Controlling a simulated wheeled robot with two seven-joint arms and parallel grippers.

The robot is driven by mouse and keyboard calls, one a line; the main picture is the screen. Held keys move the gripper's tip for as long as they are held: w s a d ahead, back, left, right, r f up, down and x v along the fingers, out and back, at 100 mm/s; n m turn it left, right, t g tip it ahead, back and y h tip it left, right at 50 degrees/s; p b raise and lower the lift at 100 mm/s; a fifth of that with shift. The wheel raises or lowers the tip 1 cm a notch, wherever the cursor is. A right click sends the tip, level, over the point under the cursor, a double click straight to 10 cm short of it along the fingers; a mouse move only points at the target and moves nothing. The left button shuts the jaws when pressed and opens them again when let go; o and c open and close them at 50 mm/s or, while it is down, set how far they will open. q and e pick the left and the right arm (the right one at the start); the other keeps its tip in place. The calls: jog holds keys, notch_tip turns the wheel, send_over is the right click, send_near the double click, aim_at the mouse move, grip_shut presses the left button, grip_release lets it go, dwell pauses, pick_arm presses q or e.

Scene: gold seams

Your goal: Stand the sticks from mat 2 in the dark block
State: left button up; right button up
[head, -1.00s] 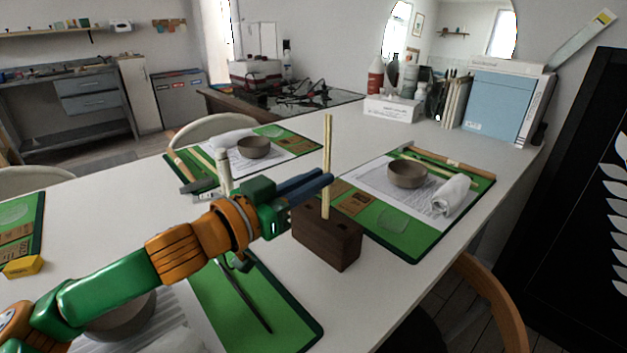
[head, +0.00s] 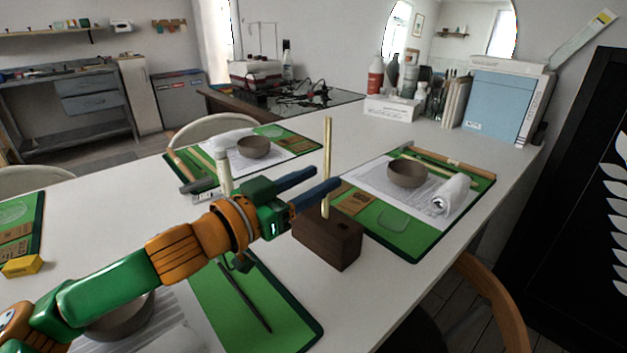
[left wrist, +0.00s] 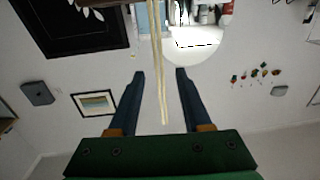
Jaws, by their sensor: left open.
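The dark block (head: 328,245) stands on the table between the mats, with an opening showing in its top. A pale stick (head: 327,140) stands upright in it; it may be a pair close together. My left gripper (head: 328,177) is open around the stick above the block, fingers apart on either side. In the left wrist view the pale stick (left wrist: 158,50) runs between the open fingers (left wrist: 160,72), with gaps on both sides. I cannot tell which mat is number 2. My right gripper is not in view.
The right mat (head: 405,247) holds a bowl (head: 407,173), a rolled cloth (head: 450,195) and pale sticks. The far mat (head: 298,147) holds another bowl (head: 254,147). The front mat (head: 295,330) has a dark thin tool (head: 245,297). A white bottle (head: 224,172) stands near my arm.

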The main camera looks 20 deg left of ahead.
pick_arm(q)
jog(key=shift+s+a+f, duration=0.15)
jog(key=shift+s, duration=0.05)
jog(key=b+v, duration=0.5)
jog(key=v, duration=0.3)
jog(key=shift+s+b, duration=0.25)
jog(key=shift+b, duration=0.05)
notch_tip(320, 180, up, 6)
jog(key=p, duration=0.5)
jog(key=shift+p, duration=0.3)
